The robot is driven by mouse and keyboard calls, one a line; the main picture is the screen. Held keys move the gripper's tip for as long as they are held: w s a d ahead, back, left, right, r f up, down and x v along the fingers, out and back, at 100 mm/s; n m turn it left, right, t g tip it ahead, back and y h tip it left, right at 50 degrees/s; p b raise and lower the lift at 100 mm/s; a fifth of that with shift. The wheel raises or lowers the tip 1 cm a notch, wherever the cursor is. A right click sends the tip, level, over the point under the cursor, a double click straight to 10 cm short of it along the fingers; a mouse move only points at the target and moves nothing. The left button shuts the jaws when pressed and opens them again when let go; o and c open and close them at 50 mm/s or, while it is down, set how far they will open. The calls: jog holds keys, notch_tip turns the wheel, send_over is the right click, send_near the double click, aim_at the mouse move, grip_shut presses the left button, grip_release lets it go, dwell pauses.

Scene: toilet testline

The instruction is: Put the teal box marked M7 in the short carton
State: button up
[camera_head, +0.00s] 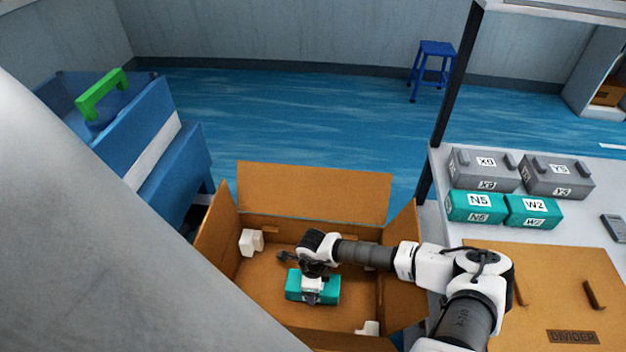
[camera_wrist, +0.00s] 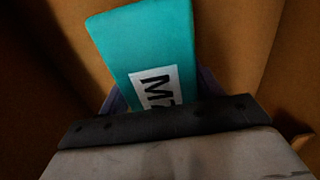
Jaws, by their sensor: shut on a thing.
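The teal box marked M7 (camera_wrist: 150,45) is held in my gripper (camera_head: 313,290), with its label partly hidden by the gripper body in the wrist view. In the head view the teal box (camera_head: 296,287) is inside the open carton (camera_head: 315,195), over the carton's floor. My gripper comes down on it from above and is shut on it. The carton's flaps are folded outward. I cannot tell whether the box touches the carton floor.
White blocks sit in the carton's corners, one at the back left (camera_head: 250,242). On the table at right stand teal boxes N5 (camera_head: 476,207) and W2 (camera_head: 533,211), grey boxes X9 (camera_head: 484,171) and Y3 (camera_head: 557,176), and a brown divider panel (camera_head: 555,285). A blue stool (camera_head: 432,68) stands behind.

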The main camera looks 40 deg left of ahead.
jog(key=shift+f, duration=0.35)
jog(key=shift+f, duration=0.15)
jog(key=o, duration=1.2)
notch_tip(320, 180, up, 12)
jog(key=b, duration=0.3)
jog(key=shift+r, duration=0.2)
